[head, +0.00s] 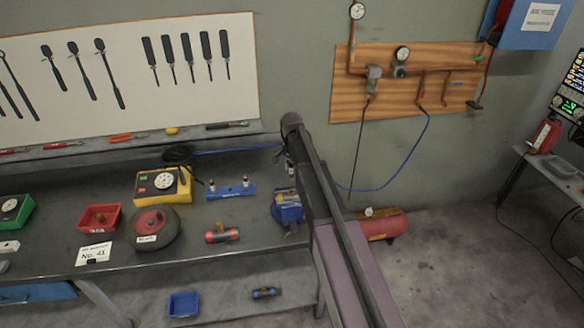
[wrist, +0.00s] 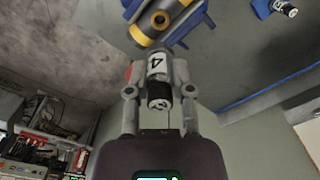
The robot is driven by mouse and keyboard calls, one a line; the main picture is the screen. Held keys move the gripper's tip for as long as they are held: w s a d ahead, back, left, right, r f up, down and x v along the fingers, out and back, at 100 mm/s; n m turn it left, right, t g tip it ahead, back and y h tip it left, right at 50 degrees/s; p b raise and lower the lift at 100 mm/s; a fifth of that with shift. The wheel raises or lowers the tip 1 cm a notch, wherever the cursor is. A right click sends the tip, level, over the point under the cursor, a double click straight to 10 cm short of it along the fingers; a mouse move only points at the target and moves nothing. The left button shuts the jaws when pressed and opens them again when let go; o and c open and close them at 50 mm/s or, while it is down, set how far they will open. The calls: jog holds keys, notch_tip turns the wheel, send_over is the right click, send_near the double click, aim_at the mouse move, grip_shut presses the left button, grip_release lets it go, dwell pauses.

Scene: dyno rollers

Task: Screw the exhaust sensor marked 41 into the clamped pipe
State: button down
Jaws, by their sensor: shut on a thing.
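The exhaust sensor (wrist: 157,66) is between the two fingers of my gripper (wrist: 159,88) in the wrist view. It has a white band showing a 4, the rest of the mark turned out of sight, and a black end. The clamped pipe (wrist: 137,35), grey with yellow rings and a dark round port, lies just beyond the sensor. I cannot tell whether the sensor touches it. In the head view the blue vise (head: 287,214) stands at the bench's right end, and my arm partly covers it. My gripper and the sensor are mostly hidden there.
A blue rack (head: 231,192) with two sensors stands left of the vise. A red-ended cylinder (head: 222,235), a round roller (head: 154,228), a red bin (head: 99,218), a yellow box (head: 163,185) and a "No. 41" card (head: 93,254) are on the bench. A red tank (head: 384,224) is at right.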

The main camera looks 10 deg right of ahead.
jog(key=shift+f+b, duration=3.05)
jog(key=shift+f, duration=0.15)
jog(key=shift+f+b, duration=0.8)
jog(key=shift+b, duration=0.05)
dwell(0.9)
jog(key=shift+m, duration=0.3)
jog(key=m, duration=0.5)
jog(key=shift+m, duration=0.4)
jog(key=m, duration=1.3)
jog(key=shift+w, duration=0.1)
jog(key=m, duration=0.6)
